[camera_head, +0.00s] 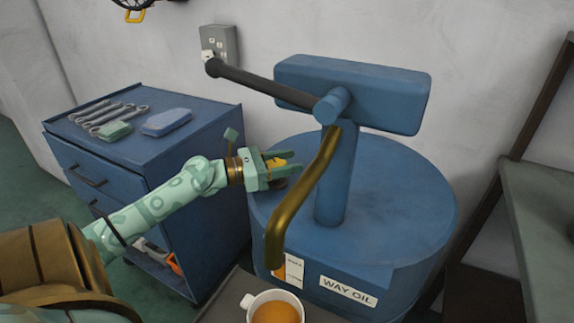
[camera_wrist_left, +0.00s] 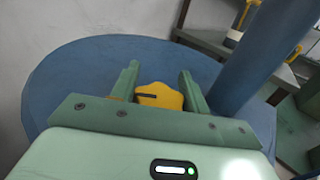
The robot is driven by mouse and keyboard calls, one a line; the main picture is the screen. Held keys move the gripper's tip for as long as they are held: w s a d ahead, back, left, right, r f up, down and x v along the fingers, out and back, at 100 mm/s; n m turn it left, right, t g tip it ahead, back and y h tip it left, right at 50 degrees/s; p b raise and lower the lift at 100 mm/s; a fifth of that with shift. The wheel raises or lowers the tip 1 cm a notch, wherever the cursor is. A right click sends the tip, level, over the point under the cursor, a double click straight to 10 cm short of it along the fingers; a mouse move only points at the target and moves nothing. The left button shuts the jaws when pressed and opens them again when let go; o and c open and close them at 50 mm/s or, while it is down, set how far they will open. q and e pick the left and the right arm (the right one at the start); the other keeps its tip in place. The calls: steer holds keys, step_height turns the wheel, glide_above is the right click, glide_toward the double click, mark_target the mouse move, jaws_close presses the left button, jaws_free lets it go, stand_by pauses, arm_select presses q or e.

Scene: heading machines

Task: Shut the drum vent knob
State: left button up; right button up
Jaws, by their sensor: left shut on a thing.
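The blue drum (camera_head: 420,210) labelled WAY OIL stands right of centre in the head view. Its yellow vent knob (camera_head: 276,163) is on the drum top near the left rim. The wrist view shows the lobed knob (camera_wrist_left: 160,94) with a dark line on its face, running roughly across the picture. My left gripper (camera_head: 283,164) reaches in from the left and is shut on the knob, one finger on each side. The knob's underside is hidden. My right gripper is in neither view.
A blue pump with a brass spout (camera_head: 300,195) and a dark lever (camera_head: 265,87) rises from the drum, close right of my gripper. A mug (camera_head: 286,296) stands below the spout. A blue drawer cabinet (camera_head: 190,140) with several wrenches stands left.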

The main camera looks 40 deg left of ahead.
arm_select(q)
steer(key=m+g+h, duration=0.1)
steer(key=m+g+h+b, duration=0.1)
steer(key=h, duration=0.1)
steer(key=shift+s+d+f+m+h, duration=0.1)
steer(key=shift+d+m+h, duration=0.05)
steer(key=shift+m+h, duration=0.2)
steer(key=shift+s+d+m+g+h+b, duration=0.1)
steer(key=shift+m+g+h+b, duration=0.25)
steer(key=shift+m+g+h, duration=0.65)
steer(key=g, duration=0.1)
steer(key=m+h, duration=0.1)
steer(key=g, duration=0.1)
steer(key=shift+s+d+r+m+g+h, duration=0.2)
steer(key=shift+r+m+g+h, duration=0.05)
steer(key=shift+m+g+h, duration=0.1)
steer(key=shift+s+m+g+h+p, duration=0.15)
steer(key=shift+m+g+h+p, duration=0.2)
steer(key=shift+m+g, duration=0.4)
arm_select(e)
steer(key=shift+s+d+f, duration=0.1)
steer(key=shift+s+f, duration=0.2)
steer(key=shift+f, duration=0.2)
arm_select(q)
steer(key=shift+d+f+g, duration=0.1)
steer(key=shift+f+g, duration=0.05)
steer(key=shift+g, duration=0.25)
steer(key=o, duration=1)
